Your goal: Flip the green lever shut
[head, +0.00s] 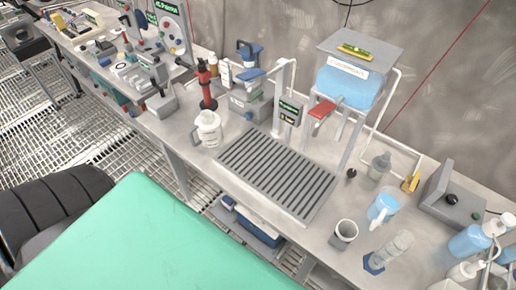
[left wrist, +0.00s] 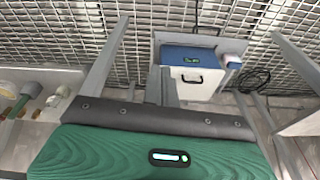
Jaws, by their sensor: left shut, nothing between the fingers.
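No green lever can be made out for certain. In the left wrist view, a dull green handle-like piece (left wrist: 29,92) lies at the left edge, near brass-coloured fittings; I cannot tell whether it is the lever. In the head view, a red lever (head: 321,110) sticks out in front of the blue tank (head: 347,88). My left gripper (left wrist: 164,84) shows in the left wrist view as grey fingers close together, with nothing held. It points toward the floor grating, apart from the bench. Neither gripper shows in the head view.
The long grey bench (head: 325,244) carries a slatted drain tray (head: 300,190), a white jug (head: 208,129), a red-topped stand (head: 205,85), a grey cup (head: 344,234) and several bottles. The bench front edge is clear near the tray.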

